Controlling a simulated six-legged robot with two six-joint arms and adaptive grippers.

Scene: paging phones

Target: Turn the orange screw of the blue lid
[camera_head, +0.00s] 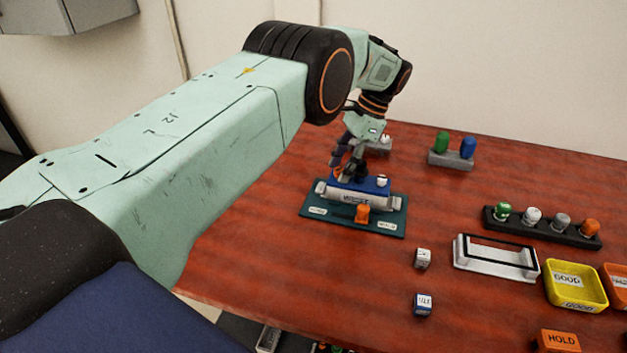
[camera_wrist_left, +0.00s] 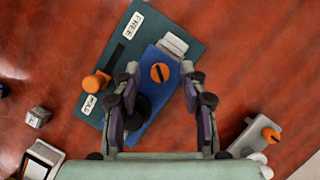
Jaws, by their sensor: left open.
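The blue lid (camera_head: 372,183) lies on a grey body (camera_head: 345,195) on a dark green board (camera_head: 390,229). In the left wrist view the lid (camera_wrist_left: 165,95) carries the round orange screw (camera_wrist_left: 160,72) with a dark slot, near its upper end. The slot runs nearly upright in that view, slightly tilted. A dark round part (camera_wrist_left: 135,112) sits lower on the lid. My left gripper (camera_head: 345,168) is above the lid, open and empty. In the left wrist view its fingertips (camera_wrist_left: 160,79) stand on either side of the screw; contact cannot be told. My right gripper is out of view.
An orange knob (camera_head: 362,213) stands on the board between the FREE and HOLD labels. Small cubes (camera_head: 423,258), a white frame (camera_head: 495,258), a rack of several pegs (camera_head: 545,231) and a yellow GOOD tray (camera_head: 575,285) are at right. A grey holder (camera_head: 450,159) stands behind.

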